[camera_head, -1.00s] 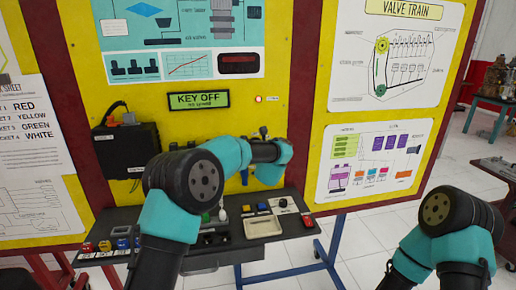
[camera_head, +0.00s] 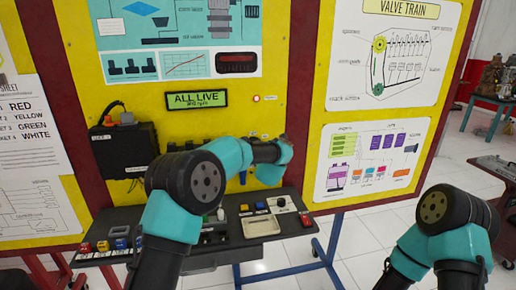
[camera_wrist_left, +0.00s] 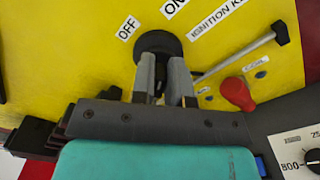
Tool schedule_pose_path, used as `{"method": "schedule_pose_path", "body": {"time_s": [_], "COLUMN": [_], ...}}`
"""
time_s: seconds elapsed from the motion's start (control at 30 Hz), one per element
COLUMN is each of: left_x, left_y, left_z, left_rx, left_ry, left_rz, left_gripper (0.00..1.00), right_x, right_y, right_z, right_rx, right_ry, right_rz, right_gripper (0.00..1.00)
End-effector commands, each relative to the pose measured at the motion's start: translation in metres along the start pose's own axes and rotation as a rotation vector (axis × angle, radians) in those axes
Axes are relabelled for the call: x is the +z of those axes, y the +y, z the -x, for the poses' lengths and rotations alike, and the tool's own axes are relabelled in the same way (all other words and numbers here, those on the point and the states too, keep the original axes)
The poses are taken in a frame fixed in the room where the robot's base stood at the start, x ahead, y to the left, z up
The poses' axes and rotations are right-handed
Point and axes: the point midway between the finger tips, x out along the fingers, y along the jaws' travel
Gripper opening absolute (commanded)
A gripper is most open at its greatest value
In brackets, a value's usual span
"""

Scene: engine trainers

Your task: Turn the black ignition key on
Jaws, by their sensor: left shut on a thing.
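The black ignition key (camera_wrist_left: 158,44) is a round dark piece on the yellow panel, in the left wrist view, beside labels OFF (camera_wrist_left: 128,28), ON and IGNITION KEY. My left gripper (camera_wrist_left: 162,72) is shut on it, with its two grey fingers at the lower edge. The key's exact angle is hard to tell, because the fingers cover part of it. In the head view my left arm hides most of the key and the fingers. The panel display (camera_head: 197,99) reads ALL LIVE in green. My right arm's joint shows at lower right, but its gripper is out of frame.
A metal rod (camera_wrist_left: 236,58) and a red knob (camera_wrist_left: 237,93) stand close to the right of my left gripper in the wrist view. A black box (camera_head: 124,150) hangs at left.

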Motion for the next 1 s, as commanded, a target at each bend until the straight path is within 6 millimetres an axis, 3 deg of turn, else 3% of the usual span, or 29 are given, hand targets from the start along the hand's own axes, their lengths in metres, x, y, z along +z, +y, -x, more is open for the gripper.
{"method": "schedule_pose_path", "body": {"time_s": [0.6,0.63,0.87,1.0], "left_x": [0.0001,0.0001,0.0,0.0], "left_y": [-0.0006,-0.0006,-0.0007,-0.0007], "left_z": [0.0,0.0,0.0,0.0], "left_rx": [0.0,0.0,0.0,0.0], "left_ry": [0.0,0.0,0.0,0.0], "left_rz": [-0.064,-0.064,-0.063,-0.062], "left_gripper": [0.0,0.17,0.39,0.4], "right_x": [0.0,0.0,0.0,0.0], "right_y": [0.0,0.0,0.0,0.0], "right_z": [0.0,0.0,0.0,0.0], "right_rx": [0.0,0.0,0.0,0.0], "right_ry": [0.0,0.0,0.0,0.0], "right_rz": [0.0,0.0,0.0,0.0], "right_gripper": [0.0,0.0,0.0,0.0]}}
